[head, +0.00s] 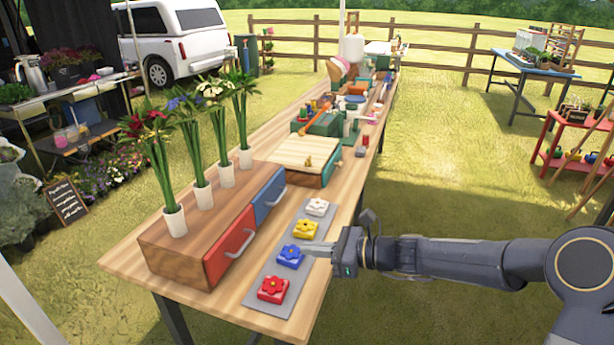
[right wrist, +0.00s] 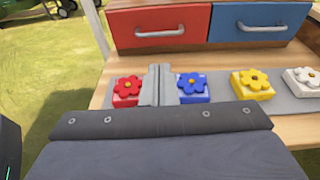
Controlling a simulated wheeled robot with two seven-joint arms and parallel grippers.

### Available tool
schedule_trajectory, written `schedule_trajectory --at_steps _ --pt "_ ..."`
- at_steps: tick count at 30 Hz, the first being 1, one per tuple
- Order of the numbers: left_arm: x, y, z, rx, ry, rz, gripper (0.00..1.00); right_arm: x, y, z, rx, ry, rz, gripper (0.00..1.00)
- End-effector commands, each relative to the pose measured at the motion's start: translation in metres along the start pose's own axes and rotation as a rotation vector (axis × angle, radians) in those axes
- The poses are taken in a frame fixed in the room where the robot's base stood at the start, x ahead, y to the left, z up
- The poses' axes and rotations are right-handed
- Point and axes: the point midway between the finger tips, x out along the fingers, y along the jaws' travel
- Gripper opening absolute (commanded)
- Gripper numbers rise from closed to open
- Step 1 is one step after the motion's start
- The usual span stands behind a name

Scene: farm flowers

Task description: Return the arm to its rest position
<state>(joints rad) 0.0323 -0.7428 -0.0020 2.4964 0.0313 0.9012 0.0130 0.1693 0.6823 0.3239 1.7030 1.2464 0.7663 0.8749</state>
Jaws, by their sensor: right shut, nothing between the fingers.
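My right arm comes in from the right in the head view, and its gripper (head: 322,248) is over the grey mat beside the blue flower button (head: 291,257). In the right wrist view the gripper (right wrist: 157,72) is shut and empty, its fingers between the red flower button (right wrist: 127,90) and the blue one. I cannot tell whether it touches a button. The yellow flower button (head: 305,230) and white flower button (head: 317,208) lie farther along the mat. My left gripper is not in view.
A wooden drawer box (head: 180,262) with a red drawer (head: 230,245) and a blue drawer (head: 269,197) stands left of the mat (head: 285,305). Several flowers in white cups stand on it. A board-topped box (head: 308,155) and clutter fill the far table. Open grass lies right of the table.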

Motion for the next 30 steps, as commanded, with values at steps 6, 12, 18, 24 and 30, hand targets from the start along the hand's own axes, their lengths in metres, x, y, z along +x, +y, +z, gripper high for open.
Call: schedule_trajectory --at_steps 6,12,18,24,30 --pt "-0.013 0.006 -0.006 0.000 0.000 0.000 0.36 -0.045 0.035 0.034 -0.321 0.122 0.040 0.00" --pt "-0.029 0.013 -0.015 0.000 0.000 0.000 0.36 -0.127 0.099 0.057 -0.846 0.355 0.142 0.00" --pt "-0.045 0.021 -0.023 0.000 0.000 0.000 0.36 -0.207 0.162 0.055 -1.301 0.598 0.276 0.00" --pt "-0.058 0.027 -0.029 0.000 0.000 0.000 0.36 -0.268 0.211 0.037 -1.635 0.809 0.430 0.00" --pt "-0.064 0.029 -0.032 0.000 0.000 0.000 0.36 -0.294 0.234 0.021 -1.787 0.918 0.530 0.00"
